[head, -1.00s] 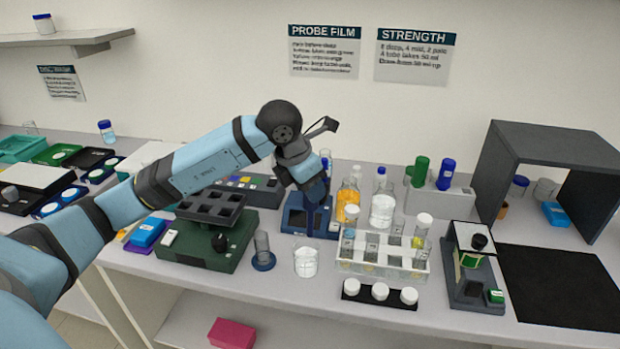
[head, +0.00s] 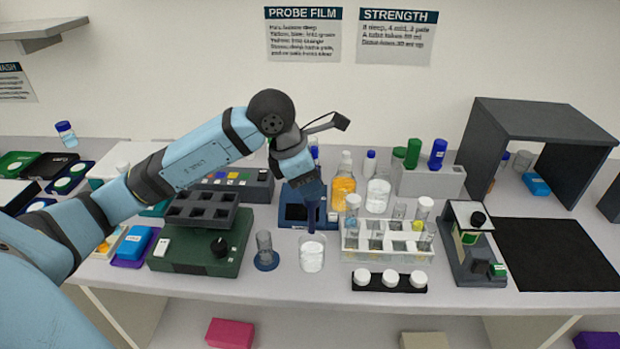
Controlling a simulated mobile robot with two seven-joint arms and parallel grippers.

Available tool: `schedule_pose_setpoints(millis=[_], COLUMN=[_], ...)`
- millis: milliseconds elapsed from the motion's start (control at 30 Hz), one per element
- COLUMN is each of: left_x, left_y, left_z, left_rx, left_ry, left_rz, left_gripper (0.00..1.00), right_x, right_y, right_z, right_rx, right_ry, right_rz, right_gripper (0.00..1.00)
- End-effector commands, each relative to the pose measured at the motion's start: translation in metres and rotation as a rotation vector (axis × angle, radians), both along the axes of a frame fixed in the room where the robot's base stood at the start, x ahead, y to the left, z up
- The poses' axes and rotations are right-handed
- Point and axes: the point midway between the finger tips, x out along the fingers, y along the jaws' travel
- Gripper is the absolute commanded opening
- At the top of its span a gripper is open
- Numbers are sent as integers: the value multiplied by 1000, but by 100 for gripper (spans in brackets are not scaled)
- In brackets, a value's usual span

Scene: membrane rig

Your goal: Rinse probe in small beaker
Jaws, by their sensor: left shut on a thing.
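My left gripper (head: 304,186) points down and is shut on a dark blue probe (head: 312,215). The probe hangs roughly upright, with its lower end at or just above the rim of a small glass beaker (head: 312,257). The beaker stands on the bench near its front edge and holds something clear to whitish. I cannot tell whether the tip is inside the beaker or behind its rim. The fingertips are small and partly lost against the probe. My right gripper is not in view.
A clear cylinder on a blue foot (head: 265,261) stands just left of the beaker. A tube rack (head: 388,252) is close on its right, with a black strip of white caps (head: 388,288) in front. A blue device (head: 295,216) and bottles (head: 343,192) stand behind.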

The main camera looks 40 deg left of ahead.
Motion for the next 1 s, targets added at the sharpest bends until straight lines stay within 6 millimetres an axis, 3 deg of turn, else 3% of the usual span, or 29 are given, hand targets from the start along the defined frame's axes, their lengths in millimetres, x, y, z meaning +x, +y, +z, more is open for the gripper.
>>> schedule_pose_setpoints(millis=[1000], left_x=[0], left_y=[0], left_z=[-87], left_rx=[0], left_ry=[0], left_rz=[0], left_gripper=[19], right_x=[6], right_y=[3], right_z=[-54], right_rx=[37], right_ry=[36], right_rz=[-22], right_gripper=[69])
